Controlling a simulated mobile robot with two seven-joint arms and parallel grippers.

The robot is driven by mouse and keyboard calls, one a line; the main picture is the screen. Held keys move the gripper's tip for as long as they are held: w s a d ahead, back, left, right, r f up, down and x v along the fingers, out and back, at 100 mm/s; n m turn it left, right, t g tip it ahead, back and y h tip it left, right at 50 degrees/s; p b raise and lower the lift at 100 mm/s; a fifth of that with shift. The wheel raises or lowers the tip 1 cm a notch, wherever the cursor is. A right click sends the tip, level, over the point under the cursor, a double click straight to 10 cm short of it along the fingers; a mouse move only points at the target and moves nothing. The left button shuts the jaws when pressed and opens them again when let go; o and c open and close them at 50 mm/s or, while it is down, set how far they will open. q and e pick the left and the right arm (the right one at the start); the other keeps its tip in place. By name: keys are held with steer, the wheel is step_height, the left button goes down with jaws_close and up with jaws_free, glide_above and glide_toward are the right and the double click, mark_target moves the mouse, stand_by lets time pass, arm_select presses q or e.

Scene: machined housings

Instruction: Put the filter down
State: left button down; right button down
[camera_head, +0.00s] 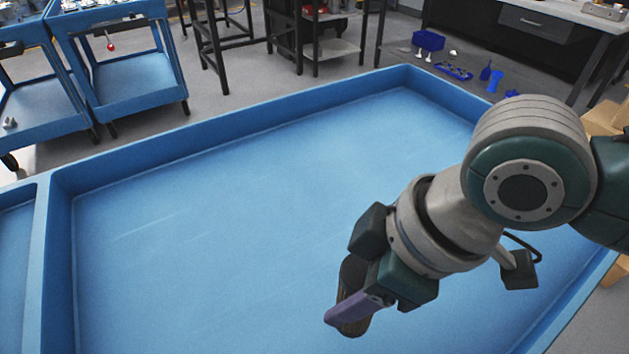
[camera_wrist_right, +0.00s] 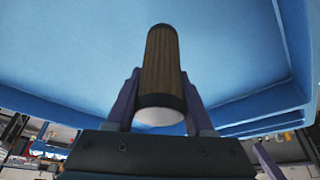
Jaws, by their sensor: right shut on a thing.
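The filter (camera_wrist_right: 160,68) is a cylinder with a brown pleated side, dark end bands and a pale end face. My right gripper (camera_wrist_right: 160,105) is shut on it, with one purple finger on each side. In the head view the right gripper (camera_head: 355,305) is over the lower right part of the blue tray (camera_head: 250,103). There the filter (camera_head: 351,272) is mostly hidden behind the gripper's finger and body. I cannot tell the exact gap between the filter and the tray floor. My left gripper does not show.
The tray floor is bare and wide open left of my right arm. Raised blue walls surround it, and a divider (camera_head: 45,270) stands at the left. Blue carts (camera_head: 130,80) stand beyond at the upper left. Blue items, including a bin (camera_head: 428,41), lie on the floor behind.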

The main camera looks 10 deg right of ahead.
step_height(320, 180, down, 4)
steer(key=shift+r+b, duration=0.2)
steer(key=shift+b, duration=0.4)
steer(key=shift+f, duration=0.2)
steer(key=shift+f, duration=0.15)
steer(key=shift+c, duration=1.4)
jaws_free()
